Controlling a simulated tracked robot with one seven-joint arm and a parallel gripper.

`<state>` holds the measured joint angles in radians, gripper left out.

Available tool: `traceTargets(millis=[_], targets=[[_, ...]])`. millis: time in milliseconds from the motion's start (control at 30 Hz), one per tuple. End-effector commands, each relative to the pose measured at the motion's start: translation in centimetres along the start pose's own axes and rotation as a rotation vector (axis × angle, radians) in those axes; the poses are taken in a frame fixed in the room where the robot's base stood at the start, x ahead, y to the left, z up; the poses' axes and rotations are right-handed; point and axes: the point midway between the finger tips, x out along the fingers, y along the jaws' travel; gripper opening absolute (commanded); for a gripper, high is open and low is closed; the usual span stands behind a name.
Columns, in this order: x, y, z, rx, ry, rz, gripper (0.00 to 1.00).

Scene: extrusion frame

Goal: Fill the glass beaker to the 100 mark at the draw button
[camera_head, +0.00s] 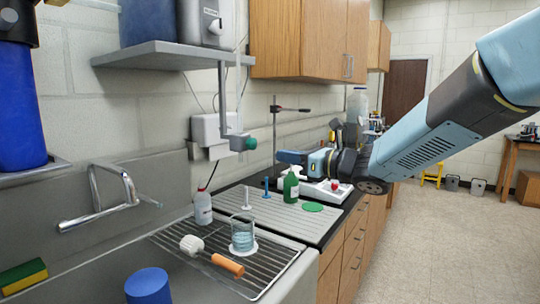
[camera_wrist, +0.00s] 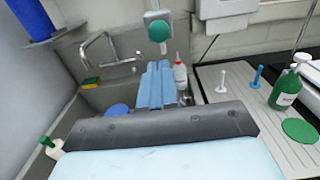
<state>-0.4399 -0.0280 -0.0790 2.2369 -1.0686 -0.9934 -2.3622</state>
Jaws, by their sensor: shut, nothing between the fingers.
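The glass beaker (camera_head: 242,236) stands upright on a white disc on the wire rack over the sink. It holds pale blue liquid; its marks are too small to read. In the wrist view my gripper hides most or all of it. The green round draw button (camera_head: 250,143) is on the end of a grey wall-mounted arm, above the beaker. It also shows in the wrist view (camera_wrist: 158,30). My gripper (camera_head: 280,156) is shut and empty, its blue fingers (camera_wrist: 157,70) pointing toward the button, with a gap between them in the head view.
A white bottle with a red cap (camera_head: 203,207) stands behind the beaker. A white brush with an orange handle (camera_head: 212,255) lies on the rack. A green bottle (camera_head: 291,186), pegs and a green disc (camera_head: 313,207) are on the drainboard. A faucet (camera_head: 105,200) is at left.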

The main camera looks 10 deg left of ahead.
Motion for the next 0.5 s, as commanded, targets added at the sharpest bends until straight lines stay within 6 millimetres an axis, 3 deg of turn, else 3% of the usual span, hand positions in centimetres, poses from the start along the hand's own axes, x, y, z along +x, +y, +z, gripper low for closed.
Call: traceTargets(millis=[200, 500], targets=[[-3.5, -0.1, 0.0, 0.0, -0.001, -0.003, 0.0], [-4.9, 0.0, 0.0, 0.001, 0.0, 0.0, 0.0]])
